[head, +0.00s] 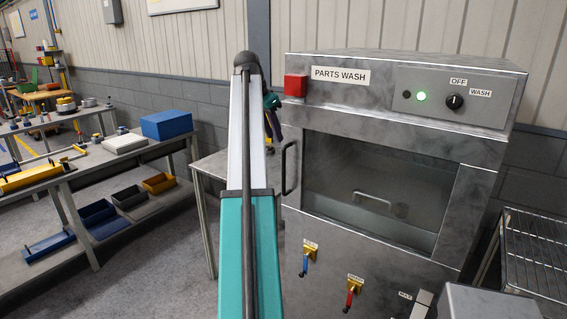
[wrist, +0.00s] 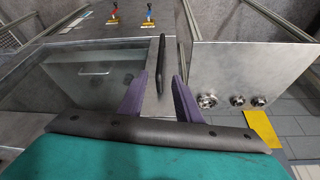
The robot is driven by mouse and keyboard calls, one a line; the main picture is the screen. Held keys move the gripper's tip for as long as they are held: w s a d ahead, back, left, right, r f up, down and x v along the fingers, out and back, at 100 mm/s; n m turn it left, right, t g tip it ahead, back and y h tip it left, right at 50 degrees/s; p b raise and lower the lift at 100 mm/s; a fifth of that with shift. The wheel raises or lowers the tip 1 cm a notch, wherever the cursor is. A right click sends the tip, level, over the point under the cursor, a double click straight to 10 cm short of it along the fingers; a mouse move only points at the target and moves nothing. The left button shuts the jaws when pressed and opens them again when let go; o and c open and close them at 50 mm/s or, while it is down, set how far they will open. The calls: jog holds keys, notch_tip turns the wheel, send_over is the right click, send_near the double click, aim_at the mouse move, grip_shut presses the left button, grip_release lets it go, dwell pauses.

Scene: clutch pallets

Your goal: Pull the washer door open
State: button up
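The washer (head: 340,101) is a grey metal cabinet labelled PARTS WASH. Its door (head: 453,212) has a dark window and appears closed; the door also shows in the wrist view (wrist: 40,118). The door's black bar handle (head: 285,168) is upright at its left edge, and it shows in the wrist view (wrist: 162,60). My gripper (wrist: 160,75) is open, with its two purple fingers apart. The near end of the handle lies between the fingertips in the wrist view, with gaps on both sides. I cannot tell how deep the handle sits. My arm hides part of the head view.
A red box (head: 295,86) and a control panel (head: 450,95) with a green light and a knob are above the door. Blue and red valves (head: 350,291) are below. A wire rack (head: 535,248) stands right.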

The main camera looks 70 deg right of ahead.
jog(key=shift+f, duration=0.15)
jog(key=p+x, duration=0.3)
jog(key=x, duration=1)
jog(key=shift+f, duration=0.25)
grip_shut()
